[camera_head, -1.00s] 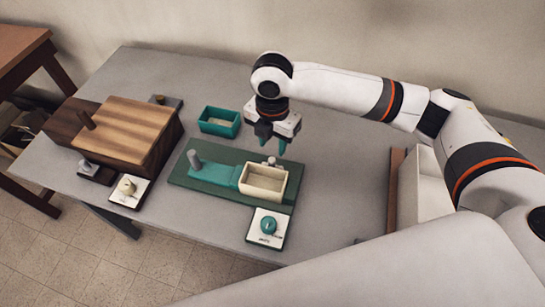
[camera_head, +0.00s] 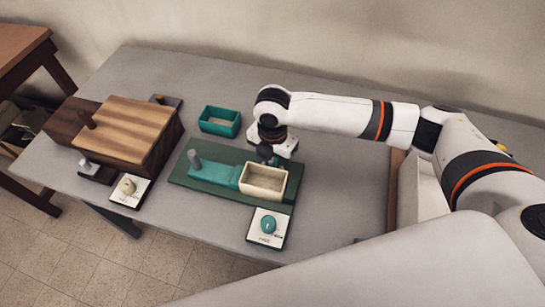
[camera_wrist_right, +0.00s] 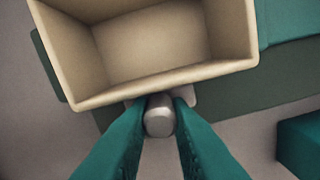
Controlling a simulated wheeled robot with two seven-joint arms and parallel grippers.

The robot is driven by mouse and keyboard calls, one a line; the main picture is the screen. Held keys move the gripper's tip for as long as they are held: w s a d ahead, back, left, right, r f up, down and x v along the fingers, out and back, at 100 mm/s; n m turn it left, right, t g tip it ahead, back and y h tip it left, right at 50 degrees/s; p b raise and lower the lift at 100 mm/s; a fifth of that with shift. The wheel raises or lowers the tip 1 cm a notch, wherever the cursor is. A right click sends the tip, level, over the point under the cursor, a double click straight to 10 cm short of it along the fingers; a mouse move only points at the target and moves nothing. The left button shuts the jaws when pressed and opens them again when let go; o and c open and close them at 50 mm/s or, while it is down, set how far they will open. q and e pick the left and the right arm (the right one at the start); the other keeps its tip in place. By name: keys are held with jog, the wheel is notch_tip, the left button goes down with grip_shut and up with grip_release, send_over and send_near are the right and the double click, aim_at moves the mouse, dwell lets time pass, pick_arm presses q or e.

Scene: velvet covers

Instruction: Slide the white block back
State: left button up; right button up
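The white block shows as a cream open-topped box (camera_head: 262,190) on the right part of a dark green board (camera_head: 215,199). In the right wrist view the box (camera_wrist_right: 160,83) fills the top, with a small grey knob (camera_wrist_right: 159,116) at its near wall. My right gripper (camera_head: 266,158) is down at the box's back side. In the right wrist view its teal fingers (camera_wrist_right: 160,118) stand on both sides of the knob and look closed on it. The fingertips are mostly hidden in the head view. My left gripper is out of view.
A teal slab (camera_head: 215,174) with a grey post (camera_head: 194,159) lies left of the box. A teal open box (camera_head: 220,121) stands behind. A white dial plate (camera_head: 267,228) is in front. A wooden box (camera_head: 128,130) stands left. Table (camera_head: 190,80) is clear at the back.

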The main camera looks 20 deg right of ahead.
grip_shut()
jog(key=shift+w+d+r+p, duration=0.1)
jog(key=shift+w+d+p, duration=0.05)
jog(key=shift+w+d, duration=0.6)
jog(key=shift+w+d+p, duration=0.15)
jog(key=shift+w+d, duration=0.25)
jog(key=shift+w, duration=0.55)
jog(key=o, duration=0.7)
grip_release()
notch_tip(320, 180, up, 12)
jog(key=shift+b, duration=0.3)
